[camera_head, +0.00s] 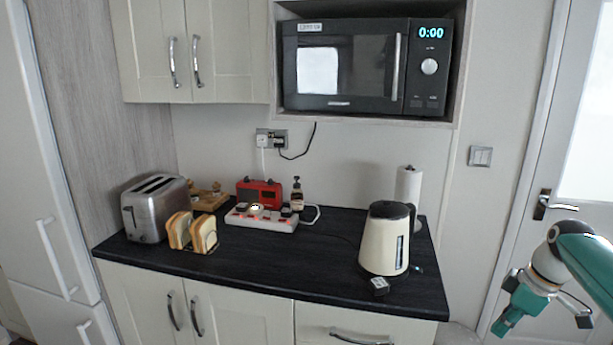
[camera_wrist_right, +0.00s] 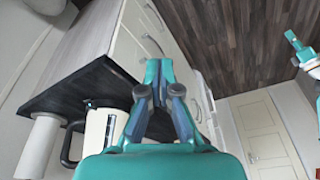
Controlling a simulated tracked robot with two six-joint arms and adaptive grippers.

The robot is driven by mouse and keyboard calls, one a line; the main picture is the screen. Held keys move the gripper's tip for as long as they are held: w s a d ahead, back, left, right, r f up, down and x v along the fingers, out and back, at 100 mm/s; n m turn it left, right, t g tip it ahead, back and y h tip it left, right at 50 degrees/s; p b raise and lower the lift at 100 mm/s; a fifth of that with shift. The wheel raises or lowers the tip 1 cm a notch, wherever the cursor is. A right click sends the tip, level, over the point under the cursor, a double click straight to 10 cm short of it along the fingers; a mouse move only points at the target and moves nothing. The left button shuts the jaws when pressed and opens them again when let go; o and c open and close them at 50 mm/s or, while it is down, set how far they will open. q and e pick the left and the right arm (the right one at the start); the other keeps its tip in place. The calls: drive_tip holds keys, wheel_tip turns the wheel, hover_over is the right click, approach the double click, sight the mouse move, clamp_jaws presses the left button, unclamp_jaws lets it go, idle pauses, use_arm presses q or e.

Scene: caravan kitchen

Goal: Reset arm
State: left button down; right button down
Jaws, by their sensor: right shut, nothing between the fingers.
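My right gripper (camera_head: 506,322) hangs at the lower right of the head view, in front of the white door and clear of the worktop. In the right wrist view its two fingers (camera_wrist_right: 158,72) meet at their tips, with nothing between them. The head view does not show the left arm.
The dark worktop (camera_head: 290,272) holds a toaster (camera_head: 155,210), bread slices (camera_head: 203,235), a power strip (camera_head: 262,220), a red radio (camera_head: 259,192), a cream kettle (camera_head: 384,240) and a paper roll (camera_head: 408,186). A microwave (camera_head: 345,65) sits above. Floor (camera_wrist_right: 235,40) beside the cabinets looks clear.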

drive_tip(key=s+a+f+m, duration=0.2)
drive_tip(key=a+f, duration=0.4)
drive_tip(key=f, duration=0.3)
drive_tip(key=s+a+f+m+y, duration=0.1)
drive_tip(key=a+f+m, duration=0.1)
drive_tip(key=a+f, duration=0.5)
drive_tip(key=s+a+f+m, duration=0.2)
drive_tip(key=a+f, duration=0.2)
drive_tip(key=f, duration=0.8)
drive_tip(key=s+a+f+m, duration=0.3)
drive_tip(key=s+a+f, duration=0.1)
drive_tip(key=s, duration=0.6)
drive_tip(key=s+a+f+m+g, duration=0.1)
drive_tip(key=s+a+f+m, duration=0.2)
drive_tip(key=s, duration=0.8)
drive_tip(key=a, duration=0.2)
drive_tip(key=shift+a+f+y, duration=0.3)
drive_tip(key=shift+a+f, duration=0.05)
drive_tip(key=shift+f, duration=0.05)
